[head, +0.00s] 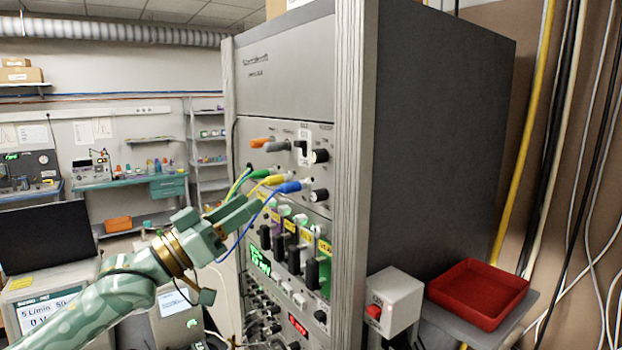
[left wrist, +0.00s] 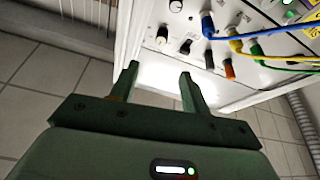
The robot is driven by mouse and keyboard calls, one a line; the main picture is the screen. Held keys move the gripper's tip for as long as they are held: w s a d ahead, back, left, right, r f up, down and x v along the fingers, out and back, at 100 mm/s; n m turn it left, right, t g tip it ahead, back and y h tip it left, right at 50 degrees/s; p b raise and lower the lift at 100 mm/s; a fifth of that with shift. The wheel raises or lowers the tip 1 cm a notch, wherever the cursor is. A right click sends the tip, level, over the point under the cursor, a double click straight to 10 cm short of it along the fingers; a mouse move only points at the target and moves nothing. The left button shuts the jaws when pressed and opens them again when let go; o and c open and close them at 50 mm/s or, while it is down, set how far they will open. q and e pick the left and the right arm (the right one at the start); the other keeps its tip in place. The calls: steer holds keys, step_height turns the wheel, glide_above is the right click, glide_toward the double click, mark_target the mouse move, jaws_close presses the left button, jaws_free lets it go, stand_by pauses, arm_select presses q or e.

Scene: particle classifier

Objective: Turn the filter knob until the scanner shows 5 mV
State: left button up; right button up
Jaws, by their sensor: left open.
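The grey rack's upper panel (head: 288,170) carries black round knobs, one (head: 320,156) at upper right and another (head: 320,195) below it. I cannot read which is the filter knob. In the left wrist view, a black knob (left wrist: 162,36) and a white-marked knob (left wrist: 176,6) lie beyond the fingers. My left gripper (head: 248,210) is in front of the panel; in the wrist view it (left wrist: 158,78) is open and empty, with its fingers apart from the knobs. A green display (head: 260,262) on the rack is partly hidden and its reading is unclear. My right gripper is out of view.
Blue, yellow and green cables (head: 285,187) plug into the panel close to my left gripper. A grey box with a red button (head: 395,300) and a red tray (head: 478,294) are at right. A device at lower left (head: 45,312) shows "5 L/min" and "0 V".

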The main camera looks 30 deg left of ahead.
mark_target(313, 159)
arm_select(q)
steer(key=p+x, duration=0.6)
steer(key=x, duration=0.9)
steer(key=shift+w+r, duration=0.1)
steer(key=shift+w, duration=0.2)
steer(key=shift+w+d, duration=0.15)
steer(key=shift+w, duration=0.1)
steer(key=c, duration=1)
